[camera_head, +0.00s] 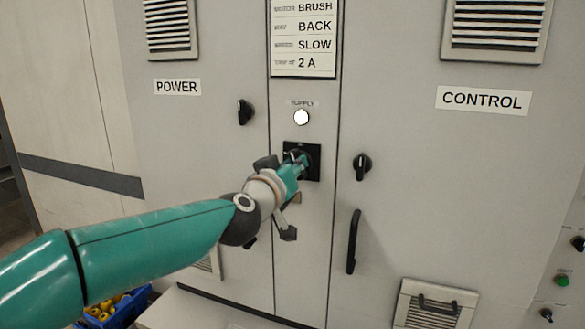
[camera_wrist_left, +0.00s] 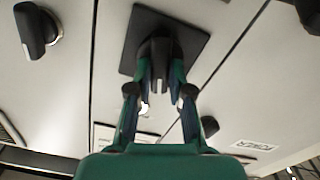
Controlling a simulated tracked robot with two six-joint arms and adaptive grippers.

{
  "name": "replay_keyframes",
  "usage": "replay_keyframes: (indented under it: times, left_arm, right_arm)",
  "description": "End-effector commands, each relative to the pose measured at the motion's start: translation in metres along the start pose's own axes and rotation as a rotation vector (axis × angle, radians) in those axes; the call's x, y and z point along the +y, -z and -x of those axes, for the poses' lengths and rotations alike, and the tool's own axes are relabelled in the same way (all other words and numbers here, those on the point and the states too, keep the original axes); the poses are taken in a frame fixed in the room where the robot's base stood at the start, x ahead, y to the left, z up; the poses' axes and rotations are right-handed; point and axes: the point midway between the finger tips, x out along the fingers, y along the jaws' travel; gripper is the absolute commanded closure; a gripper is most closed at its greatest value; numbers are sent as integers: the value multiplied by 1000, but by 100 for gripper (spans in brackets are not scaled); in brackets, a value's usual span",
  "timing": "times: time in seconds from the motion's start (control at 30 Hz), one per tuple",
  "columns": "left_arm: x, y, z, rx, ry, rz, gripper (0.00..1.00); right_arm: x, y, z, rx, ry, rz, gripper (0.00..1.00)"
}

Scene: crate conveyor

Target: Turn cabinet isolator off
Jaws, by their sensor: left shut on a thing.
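The cabinet isolator is a black square plate (camera_head: 316,165) with a rotary handle, on the narrow middle panel below the SUPPLY lamp (camera_head: 301,117). The lamp looks bright white. My left gripper (camera_head: 298,162) reaches the isolator from the lower left and hides most of its handle. In the left wrist view the black plate (camera_wrist_left: 145,24) is at top centre, with the dark handle (camera_wrist_left: 158,48) between the green fingers of my left gripper (camera_wrist_left: 159,72). The gripper is shut on this handle. The handle's exact angle is hard to tell. My right gripper is not in view.
Dark door knobs sit left (camera_head: 244,112) and right (camera_head: 362,166) of the isolator, on the POWER and CONTROL doors. A black bar handle (camera_head: 353,241) stands lower right. A blue bin (camera_head: 128,309) with yellow parts is at bottom left. Space before the right door is clear.

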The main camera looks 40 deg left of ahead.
Motion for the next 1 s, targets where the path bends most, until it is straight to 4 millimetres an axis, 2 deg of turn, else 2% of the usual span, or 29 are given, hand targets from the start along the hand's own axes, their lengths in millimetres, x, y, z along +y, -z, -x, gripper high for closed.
replay_keyframes:
  times: [1.0]
  left_arm:
    - [-8,-4,0,2,3,957,100]
  right_arm:
    - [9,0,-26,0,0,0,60]
